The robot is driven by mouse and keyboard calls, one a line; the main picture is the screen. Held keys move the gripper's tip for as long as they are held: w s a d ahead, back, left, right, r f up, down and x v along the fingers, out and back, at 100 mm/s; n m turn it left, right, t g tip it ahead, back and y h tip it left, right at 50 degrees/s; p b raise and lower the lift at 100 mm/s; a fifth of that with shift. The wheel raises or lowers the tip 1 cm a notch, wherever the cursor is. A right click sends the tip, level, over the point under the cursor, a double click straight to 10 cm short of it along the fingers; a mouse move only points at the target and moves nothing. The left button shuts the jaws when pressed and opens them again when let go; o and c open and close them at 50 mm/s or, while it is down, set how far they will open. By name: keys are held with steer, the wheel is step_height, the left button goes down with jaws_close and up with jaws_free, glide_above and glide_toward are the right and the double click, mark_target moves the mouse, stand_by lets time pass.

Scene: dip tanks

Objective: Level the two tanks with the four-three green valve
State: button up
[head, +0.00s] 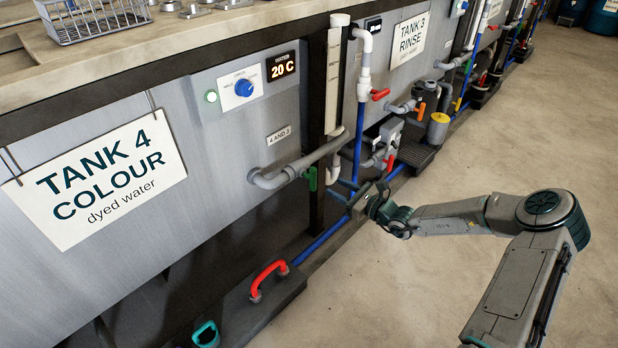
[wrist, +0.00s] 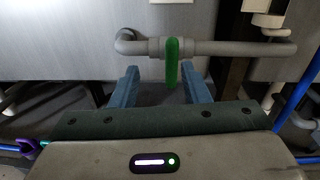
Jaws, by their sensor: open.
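The green valve handle (head: 311,178) hangs straight down, crosswise to the grey pipe (head: 325,148) between tank 4 and tank 3. A small plate reading "4 AND 3" (head: 279,135) is above it. In the wrist view the green handle (wrist: 172,75) appears between my two blue fingers, nearer the right one. My gripper (head: 341,190) is open and empty, just right of the handle in the head view, with a visible gap. Tank 4 (head: 230,160) bears a "COLOUR" sign; tank 3 (head: 395,60) bears a "RINSE" sign. Neither tank's liquid shows.
A red handle (head: 268,280) and a teal handle (head: 206,334) stand low in front of tank 4. Blue pipes run low along the tanks. The floor (head: 420,290) to the right is clear.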

mark_target(316, 173)
steer(key=shift+m+t, duration=0.4)
steer(key=shift+m, duration=0.3)
steer(key=b+x, duration=0.1)
steer(key=x, duration=0.3)
steer(key=w+f+b+x, duration=0.1)
steer(key=x, duration=0.4)
steer(key=d+b+x, duration=0.1)
steer(key=x, duration=0.3)
steer(key=shift+w+a+f, duration=0.2)
steer(key=shift+w+a, duration=0.1)
steer(key=shift+w, duration=0.1)
jaws_close()
